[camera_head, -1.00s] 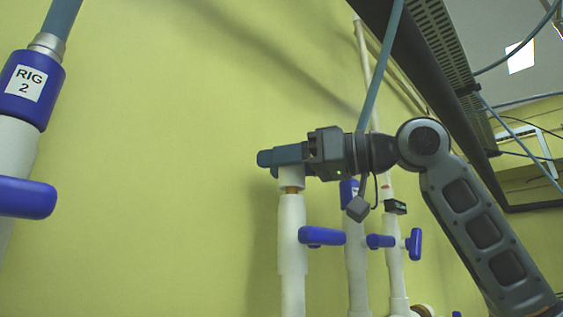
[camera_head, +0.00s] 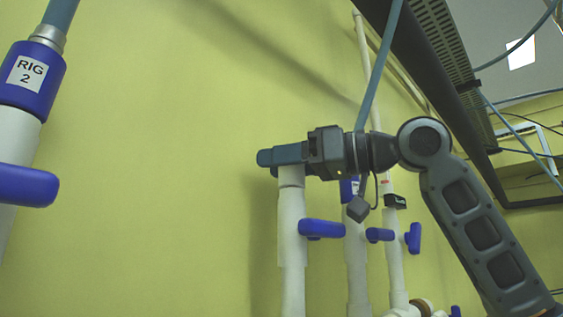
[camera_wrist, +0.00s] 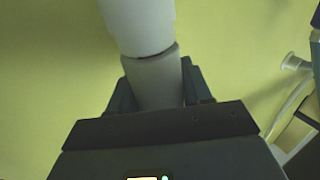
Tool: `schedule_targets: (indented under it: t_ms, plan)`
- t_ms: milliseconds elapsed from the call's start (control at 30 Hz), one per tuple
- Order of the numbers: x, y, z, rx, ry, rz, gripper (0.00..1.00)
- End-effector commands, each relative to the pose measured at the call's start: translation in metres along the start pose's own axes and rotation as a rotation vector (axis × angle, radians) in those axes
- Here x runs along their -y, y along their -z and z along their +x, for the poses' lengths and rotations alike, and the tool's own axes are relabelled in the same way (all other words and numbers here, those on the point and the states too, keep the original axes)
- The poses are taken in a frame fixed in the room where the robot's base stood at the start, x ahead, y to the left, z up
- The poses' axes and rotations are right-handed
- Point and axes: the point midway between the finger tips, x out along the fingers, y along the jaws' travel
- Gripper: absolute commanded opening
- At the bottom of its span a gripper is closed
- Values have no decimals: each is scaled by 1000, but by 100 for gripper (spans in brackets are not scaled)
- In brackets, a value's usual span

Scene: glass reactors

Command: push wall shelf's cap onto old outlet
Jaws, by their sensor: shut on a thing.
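The white cap (camera_head: 291,177) sits on top of the old outlet, the upright white pipe (camera_head: 292,235) with a blue valve handle (camera_head: 321,229). My gripper (camera_head: 283,157) reaches in from the right and is shut on the cap; the jaws hide its upper part. In the wrist view, the cap (camera_wrist: 157,82) lies between the dark jaws, in line with the pipe (camera_wrist: 140,25). Only a thin dark seam shows where they meet, and no brown neck shows between them. I cannot tell whether the cap is fully seated.
Two more white pipes (camera_head: 357,260) with blue valves stand just right of the outlet, behind my gripper. A blue "RIG 2" connector (camera_head: 32,82) on a hose is at the far left. A dark overhead rack (camera_head: 440,85) runs along the upper right. The yellow wall at left-centre is clear.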

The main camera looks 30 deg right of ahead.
Motion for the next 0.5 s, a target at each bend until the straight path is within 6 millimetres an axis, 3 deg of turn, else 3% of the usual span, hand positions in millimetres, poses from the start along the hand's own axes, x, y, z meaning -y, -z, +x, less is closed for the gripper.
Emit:
schedule_targets:
  t_ms: [67,100,400,500]
  plan:
    - [0,-1,0,3,1,1,17]
    - [0,-1,0,3,1,1,50]
    - [0,-1,0,2,1,1,78]
    - [0,-1,0,2,1,1,79]
